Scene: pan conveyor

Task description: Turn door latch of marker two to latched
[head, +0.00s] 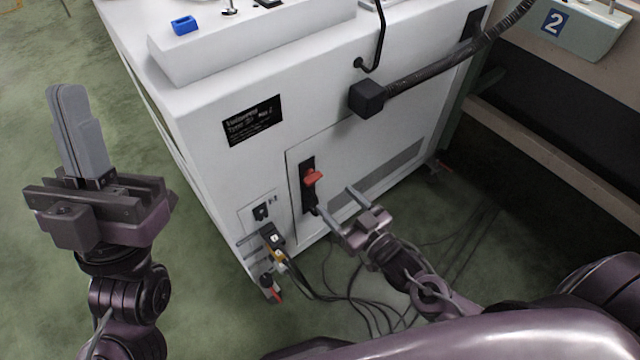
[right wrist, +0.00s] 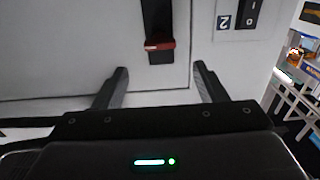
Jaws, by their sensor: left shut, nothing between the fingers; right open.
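The door latch is a red handle (head: 313,177) on an upright black plate (head: 307,196), set in the white door panel (head: 292,168) of a white machine. In the right wrist view the red handle (right wrist: 160,45) lies crosswise to its black plate (right wrist: 157,18). My left gripper (head: 68,92) is shut and empty, pointing up, left of the machine.
A black switch or socket (head: 262,211) and plugs with cables (head: 276,240) are low on the machine, left of the door. A thick black hose (head: 440,66) leaves the machine above the door. A blue "2" sign (head: 554,23) is at the upper right. Green floor is clear at left.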

